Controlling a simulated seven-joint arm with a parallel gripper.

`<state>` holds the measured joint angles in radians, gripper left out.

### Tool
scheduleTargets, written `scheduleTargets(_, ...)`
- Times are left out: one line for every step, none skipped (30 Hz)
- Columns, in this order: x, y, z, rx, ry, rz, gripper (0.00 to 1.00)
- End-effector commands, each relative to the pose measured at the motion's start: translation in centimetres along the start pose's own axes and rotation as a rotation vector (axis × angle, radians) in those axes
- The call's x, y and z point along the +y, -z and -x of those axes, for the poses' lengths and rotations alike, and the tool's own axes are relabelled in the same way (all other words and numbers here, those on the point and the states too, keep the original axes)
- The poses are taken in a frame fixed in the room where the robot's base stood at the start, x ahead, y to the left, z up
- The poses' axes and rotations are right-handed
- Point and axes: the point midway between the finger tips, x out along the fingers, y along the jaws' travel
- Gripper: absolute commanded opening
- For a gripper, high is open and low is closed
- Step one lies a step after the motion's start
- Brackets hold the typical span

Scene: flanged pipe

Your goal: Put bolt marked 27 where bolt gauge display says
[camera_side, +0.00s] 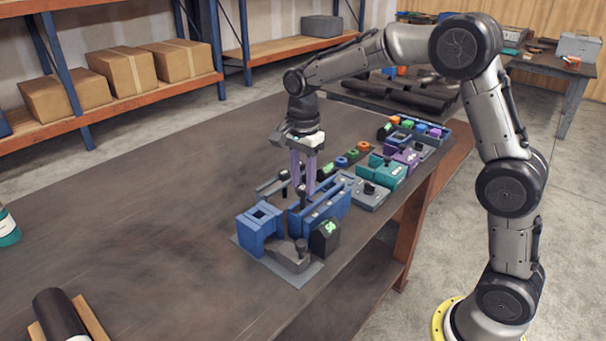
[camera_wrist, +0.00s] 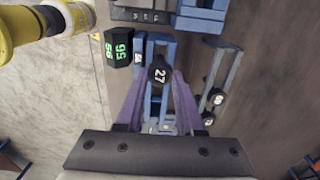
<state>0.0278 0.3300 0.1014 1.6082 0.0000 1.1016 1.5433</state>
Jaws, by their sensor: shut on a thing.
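My gripper (camera_side: 303,187) points down with its purple fingers closed on the black bolt marked 27 (camera_wrist: 158,76). The bolt's dark head also shows in the side view (camera_side: 301,190). It is over or at the long blue slotted block (camera_side: 334,205); I cannot tell whether its shank is inside. The dark display box (camera_side: 325,240) stands at the front right of a blue block and shows green digits. In the wrist view the display (camera_wrist: 119,48) carries digits that look like 95 on one face and 56 on another, turned over, so the reading is unsure.
A grey-blue rack (camera_wrist: 218,75) holds two other black numbered bolts, beside the long block. A square-holed blue block (camera_side: 259,228) and a grey clamp-like part (camera_side: 289,254) sit in front. Teal and grey fixtures (camera_side: 387,170) line the right edge.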

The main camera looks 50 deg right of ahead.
Motion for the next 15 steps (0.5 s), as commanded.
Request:
scheduleTargets(0.00, 0.00, -0.21, 0.000, 0.001, 0.000, 0.00)
scheduleTargets(0.00, 0.00, -0.32, 0.000, 0.001, 0.000, 0.00)
scheduleTargets(0.01, 0.00, -0.45, 0.000, 0.000, 0.000, 0.00)
scheduleTargets(0.01, 0.00, -0.52, 0.000, 0.000, 0.000, 0.00)
scheduleTargets(0.02, 0.00, -0.57, 0.000, 0.000, 0.000, 0.00)
scheduleTargets(0.01, 0.00, -0.60, 0.000, 0.000, 0.000, 0.00)
scheduleTargets(0.01, 0.00, -0.60, 0.000, 0.000, 0.000, 0.00)
scheduleTargets(0.01, 0.00, -0.60, 0.000, 0.000, 0.000, 0.00)
scheduleTargets(0.01, 0.00, -0.59, 0.000, 0.000, 0.000, 0.00)
scheduleTargets(0.01, 0.00, -0.59, 0.000, 0.000, 0.000, 0.00)
scheduleTargets(0.00, 0.00, -0.58, 0.000, 0.001, 0.000, 0.00)
scheduleTargets(0.00, 0.00, -0.58, 0.000, 0.001, 0.000, 0.00)
scheduleTargets(0.00, 0.00, -0.58, 0.000, 0.001, 0.000, 0.00)
scheduleTargets(0.00, 0.00, -0.58, 0.000, 0.001, 0.000, 0.00)
scheduleTargets(0.00, 0.00, -0.57, 0.000, 0.001, 0.000, 0.00)
